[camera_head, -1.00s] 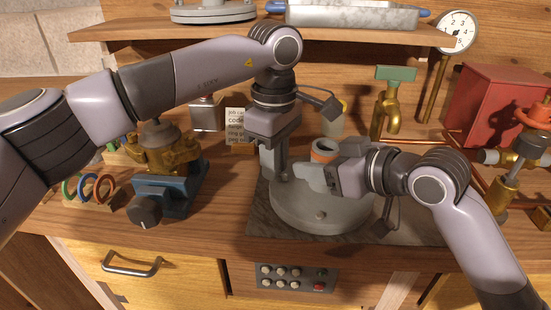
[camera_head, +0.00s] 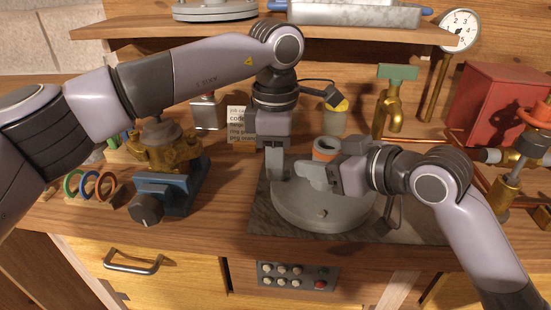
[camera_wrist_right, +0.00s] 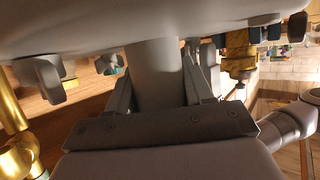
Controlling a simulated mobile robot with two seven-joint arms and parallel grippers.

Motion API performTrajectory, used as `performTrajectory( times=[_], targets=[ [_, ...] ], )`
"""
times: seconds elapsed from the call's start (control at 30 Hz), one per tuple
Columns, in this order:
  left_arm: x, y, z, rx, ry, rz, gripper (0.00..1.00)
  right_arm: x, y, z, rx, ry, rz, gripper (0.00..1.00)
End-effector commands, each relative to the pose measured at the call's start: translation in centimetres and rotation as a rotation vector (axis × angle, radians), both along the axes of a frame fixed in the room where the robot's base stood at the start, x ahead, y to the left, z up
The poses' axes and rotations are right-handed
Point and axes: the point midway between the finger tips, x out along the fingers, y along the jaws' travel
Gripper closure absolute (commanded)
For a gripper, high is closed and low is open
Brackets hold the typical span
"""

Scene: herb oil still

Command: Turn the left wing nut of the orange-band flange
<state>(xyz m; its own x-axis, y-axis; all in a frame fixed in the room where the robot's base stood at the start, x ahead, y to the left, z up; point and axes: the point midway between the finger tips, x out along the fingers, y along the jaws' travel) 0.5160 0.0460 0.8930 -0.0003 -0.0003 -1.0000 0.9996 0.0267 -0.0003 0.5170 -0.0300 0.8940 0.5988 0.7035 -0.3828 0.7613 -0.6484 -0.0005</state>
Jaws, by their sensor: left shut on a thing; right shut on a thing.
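The orange-band flange is a grey round piece (camera_head: 315,213) with a wide base and an upright neck topped by an orange band (camera_head: 326,146). It stands on a dark slab on the bench in the head view. My left gripper (camera_head: 274,170) points down at the flange's left side and is shut on the left wing nut, which its fingers hide. My right gripper (camera_head: 314,174) comes in from the right and is shut on the flange's neck below the band. The right wrist view shows its fingers on both sides of the grey neck (camera_wrist_right: 155,72).
A blue vise (camera_head: 168,193) with a brass fitting and a rack of coloured rings (camera_head: 90,188) stand at left. A brass tap (camera_head: 393,112), red box (camera_head: 498,105) and copper pipes lie behind and right. A shelf (camera_head: 260,33) hangs above. The dark slab's (camera_head: 262,220) front is clear.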

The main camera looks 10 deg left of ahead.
Motion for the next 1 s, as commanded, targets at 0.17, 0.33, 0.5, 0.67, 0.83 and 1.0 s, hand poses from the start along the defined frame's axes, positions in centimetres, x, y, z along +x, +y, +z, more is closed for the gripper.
performTrajectory(
  times=[0.17,0.33,0.5,0.67,0.83,1.0],
  targets=[
    [0.0,0.0,0.1,-0.001,-0.002,0.003,1.00,0.0,0.0,0.0,-0.001,0.001,0.000,1.00],
    [0.1,0.0,0.1,-0.001,-0.002,0.003,1.00,0.0,0.0,0.0,-0.001,0.001,0.000,1.00],
    [0.0,0.1,0.1,-0.001,-0.002,0.002,0.56,0.0,0.0,0.0,-0.001,0.001,0.000,1.00],
    [0.0,0.0,0.1,0.000,-0.001,0.002,0.56,0.0,0.0,0.0,-0.001,0.001,0.000,1.00],
    [0.1,0.0,1.0,0.000,-0.003,0.002,0.56,0.0,0.0,0.0,-0.001,0.001,0.000,1.00],
    [0.1,0.0,4.1,-0.002,-0.005,0.003,0.56,0.0,0.0,0.0,-0.001,0.001,0.000,1.00]
  ],
)
